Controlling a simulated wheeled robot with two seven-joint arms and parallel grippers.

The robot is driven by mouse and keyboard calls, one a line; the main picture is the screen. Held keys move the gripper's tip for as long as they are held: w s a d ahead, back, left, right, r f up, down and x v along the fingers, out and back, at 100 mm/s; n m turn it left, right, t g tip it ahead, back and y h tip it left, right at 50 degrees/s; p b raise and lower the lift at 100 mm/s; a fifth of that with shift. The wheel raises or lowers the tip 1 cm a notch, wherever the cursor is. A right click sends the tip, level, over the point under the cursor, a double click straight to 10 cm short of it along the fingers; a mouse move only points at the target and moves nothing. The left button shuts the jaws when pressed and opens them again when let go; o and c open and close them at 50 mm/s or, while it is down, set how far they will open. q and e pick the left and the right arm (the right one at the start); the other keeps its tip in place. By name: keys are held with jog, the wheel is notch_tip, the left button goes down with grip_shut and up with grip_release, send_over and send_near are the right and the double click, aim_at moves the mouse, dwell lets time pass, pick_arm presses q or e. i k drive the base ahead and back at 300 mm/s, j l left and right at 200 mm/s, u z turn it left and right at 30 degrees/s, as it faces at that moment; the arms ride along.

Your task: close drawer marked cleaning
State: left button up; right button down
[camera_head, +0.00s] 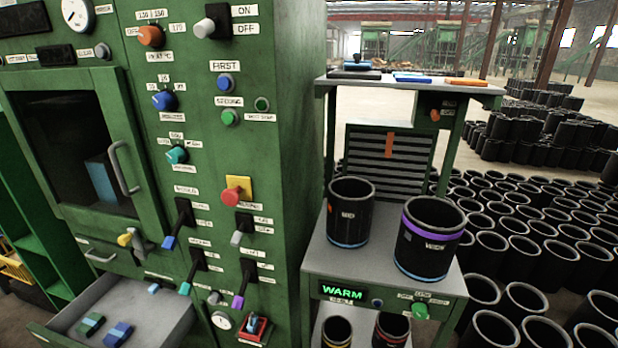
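An open drawer (150,311) sticks out from the lower left of the green machine. It is grey inside and holds a green block-like item (91,324) and a blue one (118,333), lying apart near its front. The drawer's front panel is partly cut off by the bottom edge. A shut drawer with a grey bar handle (98,256) sits above it, below the window door. I cannot read a "cleaning" label on either drawer. Neither of my grippers is in view.
The green machine (280,120) carries knobs, levers and a red button on a yellow plate (238,190). Right of it, a shelf stand (325,250) bears two black sleeves (349,215) (428,240). Many black sleeves (540,262) cover the floor at the right.

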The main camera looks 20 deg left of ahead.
aim_at(164, 319)
jog(key=u, duration=2.3)
